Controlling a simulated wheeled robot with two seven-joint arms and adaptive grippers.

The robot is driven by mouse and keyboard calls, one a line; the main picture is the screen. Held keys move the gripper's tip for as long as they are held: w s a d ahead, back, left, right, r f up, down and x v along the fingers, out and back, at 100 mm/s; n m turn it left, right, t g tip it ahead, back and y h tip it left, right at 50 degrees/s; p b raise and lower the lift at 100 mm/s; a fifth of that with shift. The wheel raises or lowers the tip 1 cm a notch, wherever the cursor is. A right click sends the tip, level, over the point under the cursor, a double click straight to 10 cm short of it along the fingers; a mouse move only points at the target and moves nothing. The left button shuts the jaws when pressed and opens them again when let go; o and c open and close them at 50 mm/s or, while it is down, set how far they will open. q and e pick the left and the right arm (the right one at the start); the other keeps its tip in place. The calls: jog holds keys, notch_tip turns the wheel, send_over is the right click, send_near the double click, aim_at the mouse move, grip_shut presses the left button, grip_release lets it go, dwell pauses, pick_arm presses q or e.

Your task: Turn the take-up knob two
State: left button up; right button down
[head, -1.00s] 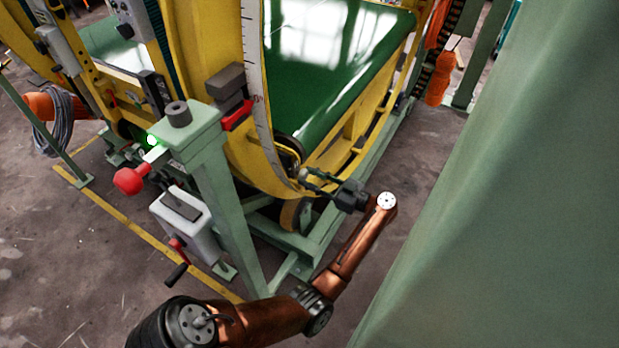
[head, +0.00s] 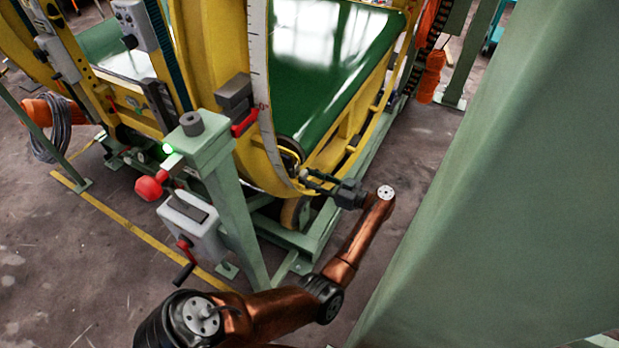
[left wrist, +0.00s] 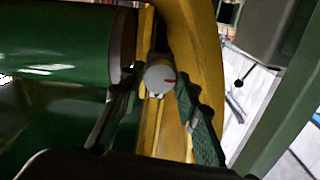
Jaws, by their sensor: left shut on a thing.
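A round pale grey knob (left wrist: 159,76) with a red mark on its face sits beside the yellow ring frame (left wrist: 205,70) in the left wrist view. My left gripper (left wrist: 156,98) has one finger on each side of the knob and is shut on it. No number can be read on the knob, so I cannot tell whether it is knob two. In the head view, my left gripper (head: 308,180) reaches the lower edge of the yellow ring, and its fingertips hide the knob there. My right gripper is not in view.
A green post (head: 232,200) with a red ball handle (head: 150,187) and a grey crank box (head: 192,222) stands left of my arm. A large green panel (head: 510,200) closes the right side. Green belt (head: 325,75) runs behind the ring.

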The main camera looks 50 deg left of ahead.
pick_arm(q)
jog(key=o, duration=1.2)
jog(key=shift+c, duration=0.2)
jog(key=v, duration=0.7)
jog(key=shift+d, duration=0.3)
